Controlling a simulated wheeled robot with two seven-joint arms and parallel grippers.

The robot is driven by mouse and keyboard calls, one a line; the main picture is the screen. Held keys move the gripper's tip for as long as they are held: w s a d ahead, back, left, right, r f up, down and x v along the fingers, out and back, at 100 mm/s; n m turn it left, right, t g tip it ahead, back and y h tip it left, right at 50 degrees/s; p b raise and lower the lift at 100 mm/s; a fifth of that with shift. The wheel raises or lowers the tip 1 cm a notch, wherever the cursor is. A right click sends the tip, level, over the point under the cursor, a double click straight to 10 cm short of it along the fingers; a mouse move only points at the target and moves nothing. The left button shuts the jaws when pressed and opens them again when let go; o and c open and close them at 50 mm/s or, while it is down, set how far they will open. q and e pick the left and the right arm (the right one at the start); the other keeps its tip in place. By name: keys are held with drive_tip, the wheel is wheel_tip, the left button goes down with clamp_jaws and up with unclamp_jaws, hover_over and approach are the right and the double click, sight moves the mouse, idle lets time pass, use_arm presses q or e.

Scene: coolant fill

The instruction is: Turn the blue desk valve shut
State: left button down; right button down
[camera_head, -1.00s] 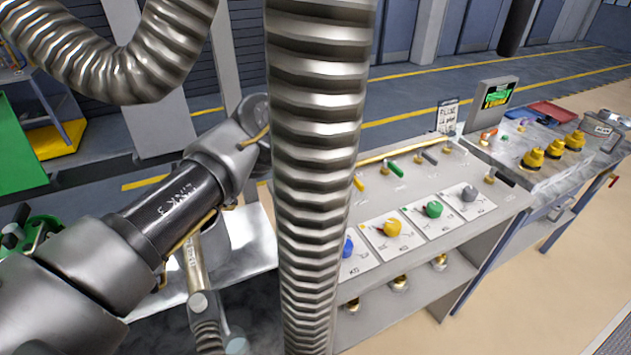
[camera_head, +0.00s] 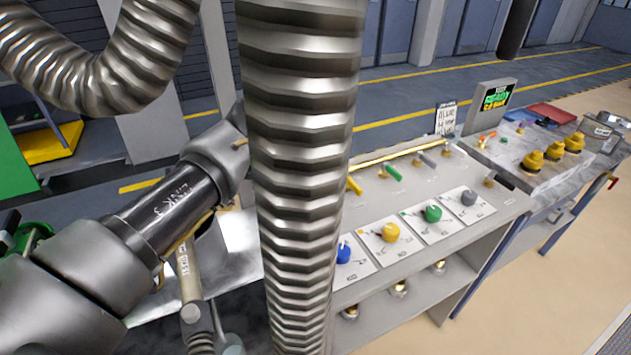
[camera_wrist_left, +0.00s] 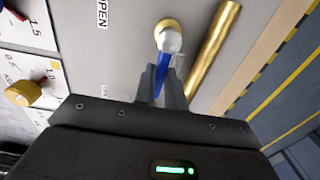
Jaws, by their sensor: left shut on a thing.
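In the left wrist view, the blue desk valve (camera_wrist_left: 161,70) is a slim blue lever below a round silver and brass pivot. My left gripper (camera_wrist_left: 162,88) is shut on this lever, with one finger on either side of it. The lever points from the pivot toward the gripper body. An "OPEN" label is printed on the panel to its left; another small label near the fingers is too small to read. In the head view, the corrugated arm covering hides the blue lever and my left gripper. My right gripper is in neither view.
A brass pipe (camera_wrist_left: 212,55) runs close beside the lever. On the desk (camera_head: 440,240) stand a yellow lever (camera_head: 354,185), a green lever (camera_head: 393,173), and blue (camera_head: 343,252), yellow (camera_head: 391,232), green (camera_head: 433,213) and grey knobs. A lit screen (camera_head: 497,95) stands at the back right.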

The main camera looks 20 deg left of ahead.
use_arm(q)
drive_tip(key=c, duration=1.5)
unclamp_jaws()
drive_tip(key=shift+o, duration=0.2)
drive_tip(key=shift+r, duration=0.15)
wheel_tip(320, 180, up, 10)
drive_tip(key=shift+r, duration=0.25)
drive_tip(key=shift+r, duration=0.1)
